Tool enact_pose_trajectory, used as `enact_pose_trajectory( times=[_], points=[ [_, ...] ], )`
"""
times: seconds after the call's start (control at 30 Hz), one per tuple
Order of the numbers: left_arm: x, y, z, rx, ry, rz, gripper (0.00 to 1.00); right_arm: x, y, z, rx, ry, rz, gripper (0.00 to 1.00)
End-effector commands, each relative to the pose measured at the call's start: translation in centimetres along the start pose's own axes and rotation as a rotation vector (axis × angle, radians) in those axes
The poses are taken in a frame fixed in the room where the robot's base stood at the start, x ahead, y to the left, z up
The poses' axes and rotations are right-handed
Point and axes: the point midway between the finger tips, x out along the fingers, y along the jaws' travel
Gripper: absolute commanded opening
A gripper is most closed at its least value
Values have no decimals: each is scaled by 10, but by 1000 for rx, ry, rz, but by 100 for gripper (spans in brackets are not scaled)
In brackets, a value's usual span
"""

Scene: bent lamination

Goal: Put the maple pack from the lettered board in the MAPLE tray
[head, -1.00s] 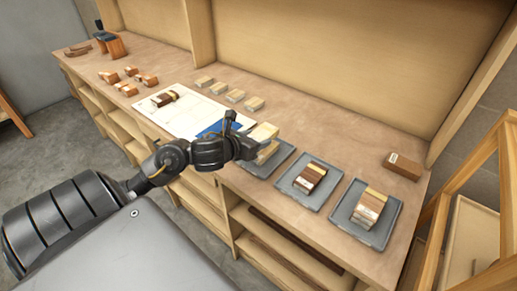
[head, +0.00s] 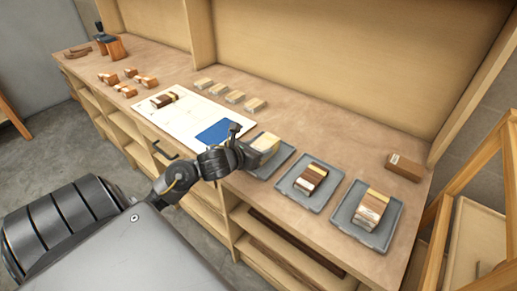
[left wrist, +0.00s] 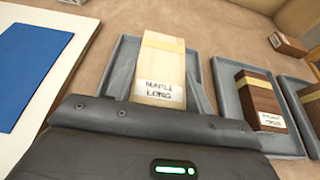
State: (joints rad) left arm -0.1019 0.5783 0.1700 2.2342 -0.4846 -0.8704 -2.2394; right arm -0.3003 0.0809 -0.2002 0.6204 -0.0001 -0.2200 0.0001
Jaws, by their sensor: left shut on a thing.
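The pale maple pack (head: 266,143) is at the leftmost grey tray (head: 284,156). In the left wrist view the pack (left wrist: 161,70) has a label reading "MAPLE LONG" and is framed by the tray (left wrist: 122,70). My left gripper (head: 250,149) is shut on the pack, at its left side in the head view. I cannot tell whether the pack's underside touches the tray. The fingertips are mostly hidden. The white board (head: 182,125) lies to the left, with a blue rectangle (head: 217,132) and a dark brown pack (head: 163,100) on it. My right gripper is out of view.
Two more grey trays stand to the right, holding a dark striped pack (head: 310,179) and a mixed-wood pack (head: 371,208). A brown block (head: 404,168) lies at the right end. Several pale blocks (head: 235,96) line the back. A wooden frame (head: 470,180) rises at the right.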

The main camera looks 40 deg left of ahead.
Motion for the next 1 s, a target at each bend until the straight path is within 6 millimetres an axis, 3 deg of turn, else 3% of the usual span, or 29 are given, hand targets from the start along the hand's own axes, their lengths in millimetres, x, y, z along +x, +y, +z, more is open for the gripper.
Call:
enact_pose_trajectory(
  times=[0.03,0.07,0.2,0.63,1.0],
  points=[
    [1,0,-3,1,-1,0,28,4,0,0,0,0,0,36],
    [1,0,-2,0,0,0,55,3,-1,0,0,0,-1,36],
    [0,0,-1,0,0,0,73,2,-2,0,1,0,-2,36],
    [-7,0,1,3,1,1,74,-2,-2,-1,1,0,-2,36],
    [-88,0,1,6,3,0,74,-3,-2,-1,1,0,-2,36]
  ],
)
